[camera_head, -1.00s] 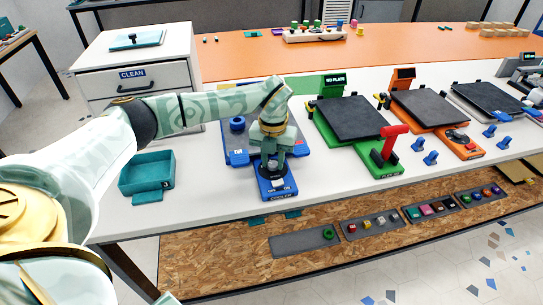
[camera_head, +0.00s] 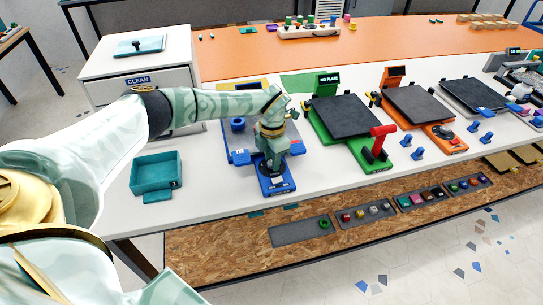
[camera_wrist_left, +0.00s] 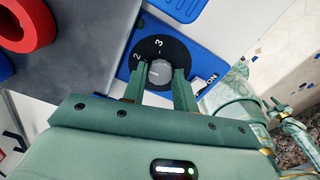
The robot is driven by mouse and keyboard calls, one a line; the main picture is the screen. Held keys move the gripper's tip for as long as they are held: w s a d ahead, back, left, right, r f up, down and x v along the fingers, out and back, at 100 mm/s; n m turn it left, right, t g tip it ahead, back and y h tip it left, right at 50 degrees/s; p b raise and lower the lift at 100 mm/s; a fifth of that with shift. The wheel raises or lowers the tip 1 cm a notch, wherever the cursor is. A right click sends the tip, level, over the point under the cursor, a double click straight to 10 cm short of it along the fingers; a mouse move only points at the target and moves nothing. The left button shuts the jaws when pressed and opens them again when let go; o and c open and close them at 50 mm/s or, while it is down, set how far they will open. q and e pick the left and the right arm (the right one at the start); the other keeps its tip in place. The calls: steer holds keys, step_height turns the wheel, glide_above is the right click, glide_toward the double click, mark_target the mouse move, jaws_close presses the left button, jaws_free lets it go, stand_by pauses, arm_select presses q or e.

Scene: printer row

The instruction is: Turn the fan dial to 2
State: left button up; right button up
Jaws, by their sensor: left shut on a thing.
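The fan dial (camera_wrist_left: 160,72) is a grey knob on a round black face, set in the blue front panel (camera_wrist_left: 190,22) of a printer. In the left wrist view the marks 2 and 3 show on the face, and ON is printed on the panel nearby. My left gripper (camera_wrist_left: 160,78) points down with its two fingers on either side of the knob, shut on it. The knob's pointer is too unclear to read. In the head view my left gripper (camera_head: 272,160) covers the dial on the blue printer (camera_head: 279,187).
A red ring (camera_wrist_left: 44,28) lies on the dark plate beside the panel. A teal bin (camera_head: 150,190) stands left of the blue printer. A green printer (camera_head: 366,160) with a red lever (camera_head: 382,132) stands to its right, then an orange one (camera_head: 450,145). Bare white tabletop lies between bin and printer.

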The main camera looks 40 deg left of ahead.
arm_select(q)
steer(key=shift+m, duration=0.4)
steer(key=o, duration=1)
steer(key=shift+c, duration=0.2)
step_height(320, 180, up, 16)
steer(key=p, duration=0.4)
steer(key=shift+r, duration=0.2)
